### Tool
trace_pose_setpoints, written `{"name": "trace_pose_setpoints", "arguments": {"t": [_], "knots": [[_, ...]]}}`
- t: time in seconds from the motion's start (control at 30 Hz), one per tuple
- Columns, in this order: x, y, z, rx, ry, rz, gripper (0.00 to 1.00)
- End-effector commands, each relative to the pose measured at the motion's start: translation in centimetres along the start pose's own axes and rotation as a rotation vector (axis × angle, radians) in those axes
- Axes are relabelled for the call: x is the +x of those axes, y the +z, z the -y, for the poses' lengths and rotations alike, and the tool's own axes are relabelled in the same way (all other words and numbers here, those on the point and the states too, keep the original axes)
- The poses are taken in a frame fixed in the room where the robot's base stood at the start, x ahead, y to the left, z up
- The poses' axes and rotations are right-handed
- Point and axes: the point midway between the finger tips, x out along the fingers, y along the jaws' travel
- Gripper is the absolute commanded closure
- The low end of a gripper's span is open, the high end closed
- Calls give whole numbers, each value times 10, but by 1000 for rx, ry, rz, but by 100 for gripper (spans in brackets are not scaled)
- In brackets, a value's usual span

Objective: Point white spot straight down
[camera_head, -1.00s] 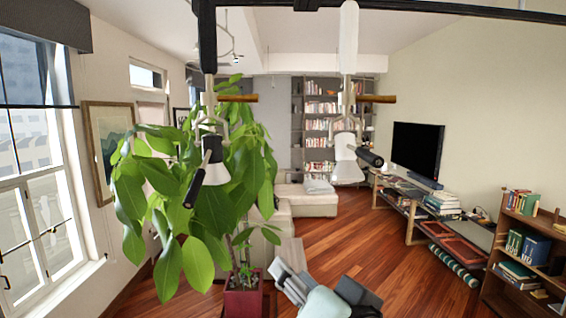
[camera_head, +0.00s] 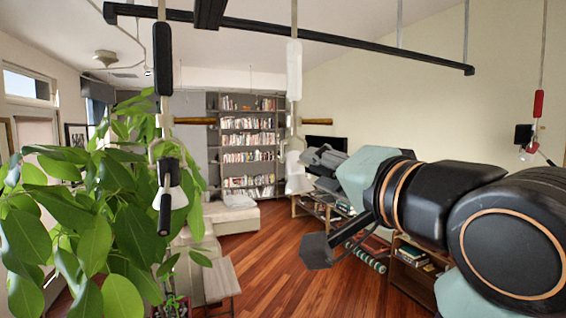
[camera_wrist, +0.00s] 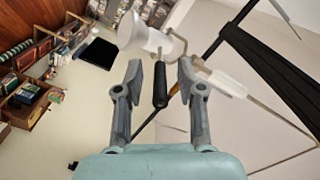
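The white spot hangs from a rail on a white stem (camera_head: 294,70); its pale shade (camera_head: 298,182) opens roughly downward in the head view, but its exact tilt is unclear. My gripper (camera_head: 325,158) is just right of the lamp head, coming in from the right. In the wrist view, the fingers of my gripper (camera_wrist: 160,66) are spread apart. The spot's black handle (camera_wrist: 160,88) appears between them, with visible gaps on both sides. The shade (camera_wrist: 132,30) shows beyond, to the upper left. In the head view the handle is hidden by my gripper.
A black-stemmed spot (camera_head: 162,60) hangs to the left, by a large leafy plant (camera_head: 85,230). A red spot (camera_head: 538,104) hangs at far right. The black ceiling rail (camera_head: 340,40) runs overhead. A bookshelf (camera_head: 248,140) stands at the back.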

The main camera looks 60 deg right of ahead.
Motion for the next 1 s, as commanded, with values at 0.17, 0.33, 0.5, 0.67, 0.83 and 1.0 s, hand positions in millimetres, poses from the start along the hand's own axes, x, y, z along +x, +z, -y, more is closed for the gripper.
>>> {"name": "trace_pose_setpoints", "arguments": {"t": [0.17, 0.33, 0.5, 0.67, 0.83, 1.0], "knots": [[18, -1, 1, 0, 1, 0, 62], [19, 0, 0, -1, 0, -1, 62], [19, 0, 0, -1, 0, -1, 77], [19, 0, 0, -1, 0, -1, 100], [19, 0, 0, -1, 0, -1, 100], [19, 1, 0, -1, -2, -1, 100]]}}
